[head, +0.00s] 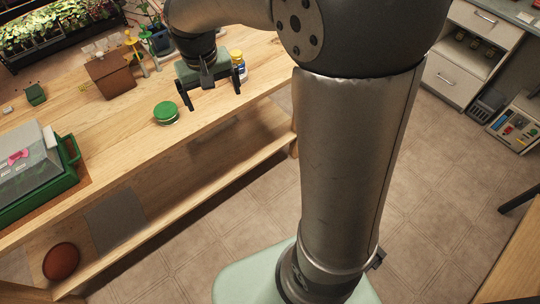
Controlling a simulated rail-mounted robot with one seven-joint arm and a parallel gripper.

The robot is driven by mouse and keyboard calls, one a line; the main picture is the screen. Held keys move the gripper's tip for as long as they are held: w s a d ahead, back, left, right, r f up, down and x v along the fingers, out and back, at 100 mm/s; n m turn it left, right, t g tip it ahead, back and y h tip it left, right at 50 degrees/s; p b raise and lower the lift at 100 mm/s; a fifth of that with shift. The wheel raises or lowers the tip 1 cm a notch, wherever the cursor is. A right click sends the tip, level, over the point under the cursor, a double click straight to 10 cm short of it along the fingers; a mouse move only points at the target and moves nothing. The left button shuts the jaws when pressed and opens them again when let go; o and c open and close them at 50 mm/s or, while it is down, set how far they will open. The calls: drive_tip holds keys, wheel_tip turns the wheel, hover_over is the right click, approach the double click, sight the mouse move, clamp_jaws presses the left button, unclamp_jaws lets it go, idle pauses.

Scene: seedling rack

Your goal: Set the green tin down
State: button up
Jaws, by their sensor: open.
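The green tin (166,113) is a small round tin with a green lid. It stands upright on the wooden bench top, close to the front edge. My gripper (213,97) is open and empty, above the bench to the right of the tin and a little higher in the picture. Its two dark fingers point down. The nearer finger is close to the tin in the picture, but the tin is not between the fingers. The gap in depth is hard to judge from this single view.
A white-and-yellow bottle (238,64) stands just behind my gripper. A brown box (111,75) and yellow stakes are farther left. A green tray (70,180) with a clear cover sits at the left front. Bare bench lies between that tray and the tin.

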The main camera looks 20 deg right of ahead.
drive_tip(key=s+d+f, duration=0.1)
drive_tip(key=s+d, duration=0.1)
drive_tip(key=s, duration=0.8)
drive_tip(key=s+d+f, duration=0.2)
drive_tip(key=s+d, duration=0.1)
drive_tip(key=s, duration=0.7)
drive_tip(key=shift+s+d+g+y, duration=0.25)
drive_tip(key=shift+d+g+y, duration=0.05)
drive_tip(key=shift+d+y, duration=0.1)
